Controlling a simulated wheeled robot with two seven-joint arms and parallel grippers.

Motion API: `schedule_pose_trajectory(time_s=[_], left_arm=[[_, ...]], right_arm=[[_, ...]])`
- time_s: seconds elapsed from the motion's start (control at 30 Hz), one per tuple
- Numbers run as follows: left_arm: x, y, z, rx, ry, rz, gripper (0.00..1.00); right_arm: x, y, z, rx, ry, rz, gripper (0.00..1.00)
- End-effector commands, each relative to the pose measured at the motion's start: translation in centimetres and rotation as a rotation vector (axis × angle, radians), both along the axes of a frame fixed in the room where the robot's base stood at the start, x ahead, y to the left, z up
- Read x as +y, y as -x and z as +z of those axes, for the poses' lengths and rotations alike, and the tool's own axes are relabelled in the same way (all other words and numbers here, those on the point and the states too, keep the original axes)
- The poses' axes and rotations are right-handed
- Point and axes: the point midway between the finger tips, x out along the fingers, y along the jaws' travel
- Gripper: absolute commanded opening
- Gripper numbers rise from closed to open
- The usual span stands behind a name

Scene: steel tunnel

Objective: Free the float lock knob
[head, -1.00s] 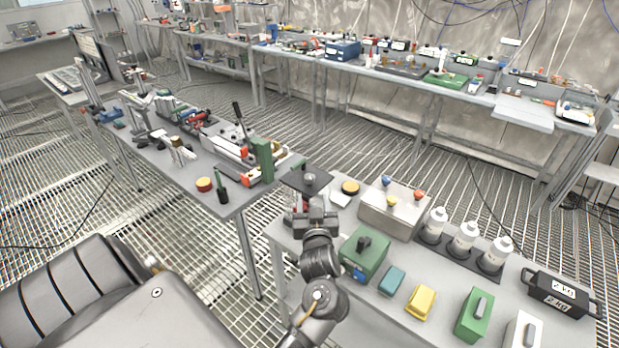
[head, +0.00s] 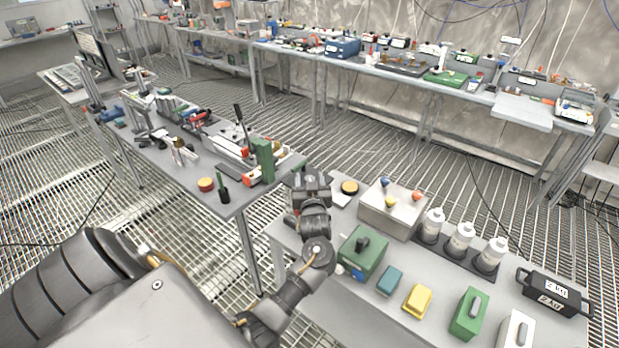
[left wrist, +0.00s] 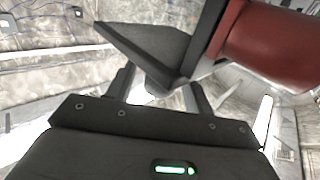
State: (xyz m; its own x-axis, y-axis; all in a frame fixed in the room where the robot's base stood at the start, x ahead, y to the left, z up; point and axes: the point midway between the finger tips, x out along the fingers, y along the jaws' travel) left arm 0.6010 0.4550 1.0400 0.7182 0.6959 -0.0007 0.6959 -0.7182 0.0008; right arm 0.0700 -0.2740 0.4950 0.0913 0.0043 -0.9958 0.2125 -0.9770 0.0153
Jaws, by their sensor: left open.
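My left gripper (head: 312,178) is at the left corner of the near grey table, in front of a dark, plate-topped device that it now mostly hides. In the left wrist view the two fingers of this gripper (left wrist: 162,90) stand apart, open. A dark angular plate (left wrist: 150,48) lies just past the fingertips, with a dark red cylinder (left wrist: 268,45) to its right. I cannot tell whether a finger touches the plate. I cannot make out for certain which part is the float lock knob. My right gripper is not in view.
On the near table are a green box (head: 364,250), a metal box with coloured knobs (head: 390,212), white bottles (head: 460,240), a yellow block (head: 417,301) and a black handled case (head: 553,293). A cluttered bench (head: 222,207) stands to the left, across a floor gap.

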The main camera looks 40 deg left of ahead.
Motion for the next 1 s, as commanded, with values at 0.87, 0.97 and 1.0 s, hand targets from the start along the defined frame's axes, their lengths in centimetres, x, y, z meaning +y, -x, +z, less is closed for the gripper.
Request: schedule_pose_trajectory(time_s=[0.87,0.97,1.0], left_arm=[[0.0,-0.3,-0.1,-0.005,0.006,0.14,0.07],[0.1,-0.2,-0.3,-0.005,0.004,0.226,0.07],[0.1,-0.2,-0.2,-0.004,0.003,0.249,0.08]], right_arm=[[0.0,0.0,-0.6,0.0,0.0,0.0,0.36],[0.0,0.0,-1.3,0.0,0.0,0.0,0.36],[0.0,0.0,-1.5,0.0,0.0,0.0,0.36]])
